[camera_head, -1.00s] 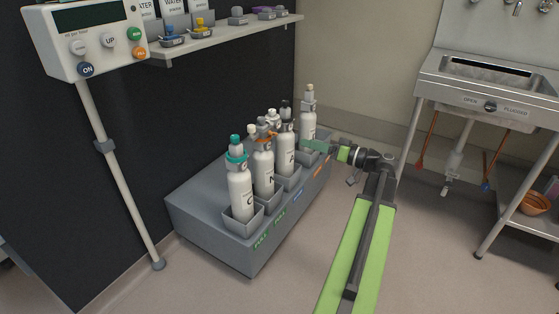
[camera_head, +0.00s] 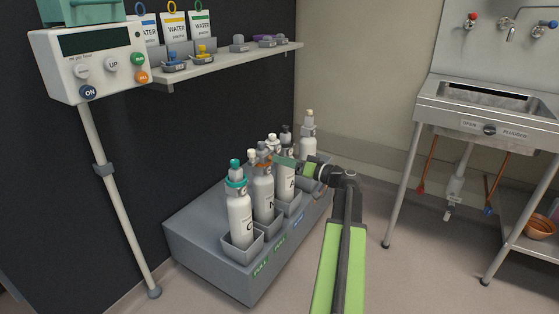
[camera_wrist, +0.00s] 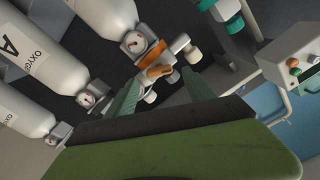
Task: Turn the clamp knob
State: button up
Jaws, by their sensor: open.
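White gas cylinders stand in a row in a grey rack. The cylinder marked N (camera_head: 263,190) carries an orange-brown clamp (camera_head: 264,158) at its neck. In the wrist view the orange clamp (camera_wrist: 152,50) sits beside a white gauge with a red needle. An orange-brown knob (camera_wrist: 158,72) projects from it toward my gripper. My gripper (camera_wrist: 163,88) is open, its two green fingers pointing at the clamp, with the knob between and just beyond the tips. No contact is visible. In the head view my gripper (camera_head: 276,160) reaches in from the right at neck height.
A teal-collared cylinder (camera_head: 238,205) stands nearer and a cylinder marked A (camera_head: 286,175) farther along the rack (camera_head: 190,240). A shelf (camera_head: 235,62) is above. A pump on a pole (camera_head: 97,65) is left, a steel sink (camera_head: 480,105) right.

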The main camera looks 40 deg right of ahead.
jog(key=shift+x, duration=1.15)
jog(key=shift+c, duration=0.4)
grip_shut()
